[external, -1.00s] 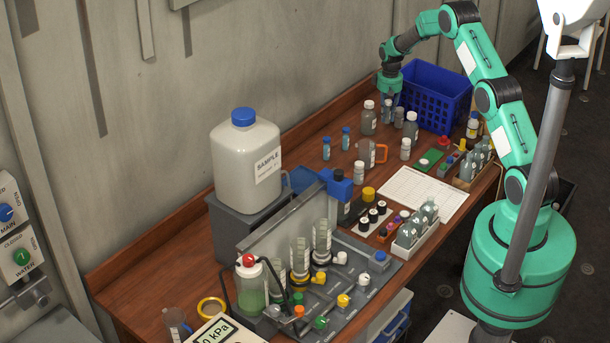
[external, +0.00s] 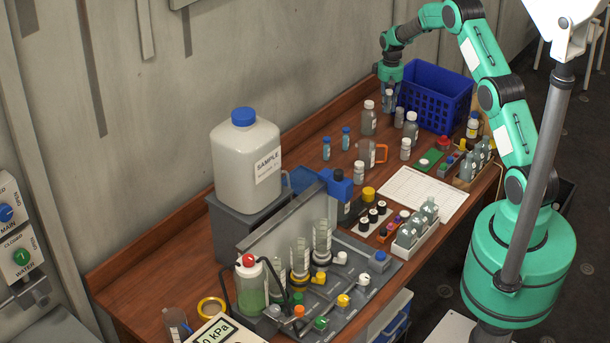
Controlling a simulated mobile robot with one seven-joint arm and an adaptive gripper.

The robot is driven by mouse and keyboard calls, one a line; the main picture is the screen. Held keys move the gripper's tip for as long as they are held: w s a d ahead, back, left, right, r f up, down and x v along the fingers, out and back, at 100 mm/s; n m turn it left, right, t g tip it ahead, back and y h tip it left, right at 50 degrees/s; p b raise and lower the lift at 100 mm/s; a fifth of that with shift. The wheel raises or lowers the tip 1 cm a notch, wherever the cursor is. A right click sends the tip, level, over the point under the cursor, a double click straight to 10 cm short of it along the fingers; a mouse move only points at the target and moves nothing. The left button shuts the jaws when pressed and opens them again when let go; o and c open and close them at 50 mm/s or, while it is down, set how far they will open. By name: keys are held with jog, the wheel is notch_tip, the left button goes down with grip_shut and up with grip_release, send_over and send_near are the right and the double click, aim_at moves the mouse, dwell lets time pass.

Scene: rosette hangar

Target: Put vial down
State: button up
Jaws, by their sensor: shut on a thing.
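My gripper (external: 389,88) points down at the far end of the wooden bench, just left of the blue basket. It is shut on a small grey vial (external: 388,103), which hangs upright under the fingers. The vial's base is low, close to the bench top; I cannot tell whether it touches. A grey-capped bottle (external: 399,117) and a white-capped bottle (external: 369,120) stand close by, on the right and left of the vial.
A blue basket (external: 436,97) stands right of my gripper. Several bottles and a clear jug (external: 366,154) with an orange handle stand in front. A white sheet (external: 420,190) lies flat nearer the middle. Bare bench (external: 300,140) shows along the wall, left of the bottles.

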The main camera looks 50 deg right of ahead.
jog(key=s+a+m+b, duration=0.1)
jog(key=s+a+b, duration=0.2)
jog(key=a, duration=1)
jog(key=s+a+b, duration=0.3)
jog(key=a, duration=1.1)
jog(key=s+a+m+b, duration=0.1)
jog(key=s+a+b, duration=0.2)
jog(key=a, duration=1)
notch_tip(320, 180, down, 9)
jog(key=shift+s+a, duration=0.2)
jog(key=shift+a, duration=0.05)
jog(key=shift+w+r, duration=0.1)
jog(key=b, duration=0.2)
send_over(312, 183)
jog(key=shift+a+f, duration=0.15)
jog(key=shift+f, duration=0.6)
jog(key=shift+f, duration=0.1)
jog(key=shift+f, duration=1.65)
jog(key=shift+f, duration=0.15)
